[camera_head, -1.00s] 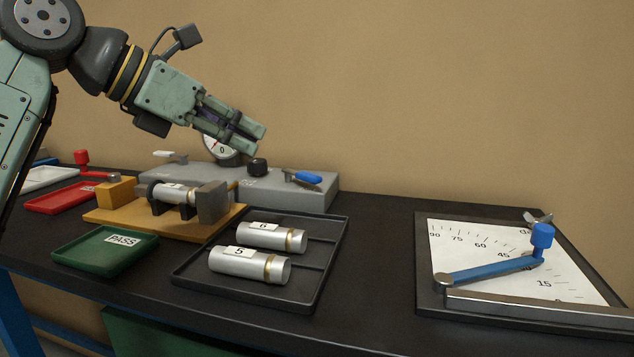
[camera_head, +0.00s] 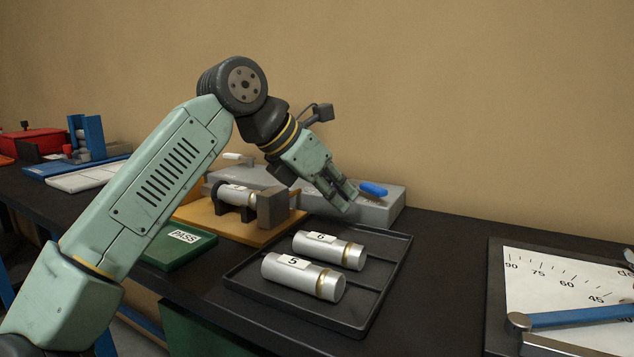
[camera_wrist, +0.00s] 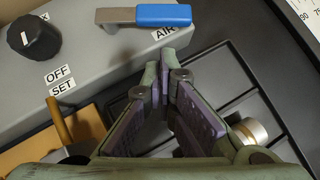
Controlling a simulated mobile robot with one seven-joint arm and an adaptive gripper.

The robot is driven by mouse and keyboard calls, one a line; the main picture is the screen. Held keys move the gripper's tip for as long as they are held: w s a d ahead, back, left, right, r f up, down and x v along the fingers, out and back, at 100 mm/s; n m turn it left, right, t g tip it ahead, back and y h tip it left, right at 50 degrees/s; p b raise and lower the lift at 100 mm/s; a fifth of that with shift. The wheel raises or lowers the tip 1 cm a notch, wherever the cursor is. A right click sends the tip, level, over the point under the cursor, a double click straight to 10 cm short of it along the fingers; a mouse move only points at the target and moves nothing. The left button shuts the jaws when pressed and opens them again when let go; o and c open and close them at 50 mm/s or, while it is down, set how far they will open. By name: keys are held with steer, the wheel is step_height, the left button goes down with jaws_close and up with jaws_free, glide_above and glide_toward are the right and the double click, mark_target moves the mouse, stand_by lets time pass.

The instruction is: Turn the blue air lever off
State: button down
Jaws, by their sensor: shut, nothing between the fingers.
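The blue air lever (camera_head: 373,189) is on the top right of the grey control box (camera_head: 385,211). In the wrist view the lever (camera_wrist: 163,15) lies sideways, its grey metal arm at left and blue handle at right, above an "AIR" label (camera_wrist: 165,32). My gripper (camera_head: 347,205) points down near the box's front edge, just left of and in front of the lever. In the wrist view the fingertips (camera_wrist: 158,65) are close together with nothing between them, a little short of the lever and apart from it. The gauge is hidden behind my arm in the head view.
A black knob (camera_wrist: 34,35) sits on the box left of the lever. A black tray (camera_head: 375,290) with cylinders 5 and 6 lies in front. An orange fixture (camera_head: 240,228) holds another cylinder at left. The protractor board (camera_head: 540,275) is at right, with bare table between.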

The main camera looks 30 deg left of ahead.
mark_target(373, 204)
steer(key=shift+w+d, duration=0.6)
steer(key=shift+w, duration=0.3)
steer(key=shift+r, duration=0.1)
steer(key=shift+w+d+p, duration=0.2)
steer(key=shift+d, duration=0.3)
steer(key=shift+w+d+p, duration=0.2)
steer(key=shift+d, duration=0.25)
steer(key=shift+s, duration=0.15)
